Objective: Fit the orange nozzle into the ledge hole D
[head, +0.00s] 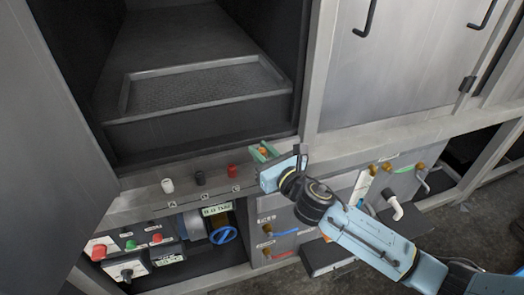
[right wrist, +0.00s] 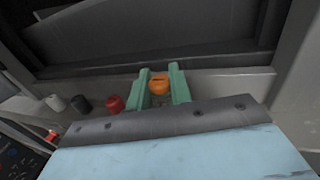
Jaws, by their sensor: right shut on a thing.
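The orange nozzle (right wrist: 158,86) shows between the two green fingers of my right gripper (right wrist: 161,88) in the right wrist view. The fingers are shut on it. In the head view my right gripper (head: 262,153) is at the ledge (head: 150,198), to the right of the red nozzle (head: 232,170), and a bit of the orange nozzle (head: 263,151) shows between the fingers. Hole D is hidden under or behind the gripper, so I cannot tell whether the nozzle is in it. My left gripper is not in view.
A white nozzle (head: 167,185) and a black nozzle (head: 200,178) stand on the ledge left of the red one. Behind the ledge is an open chamber with a tray (head: 205,100). Below are control boxes, a blue valve wheel (head: 223,235) and pipes.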

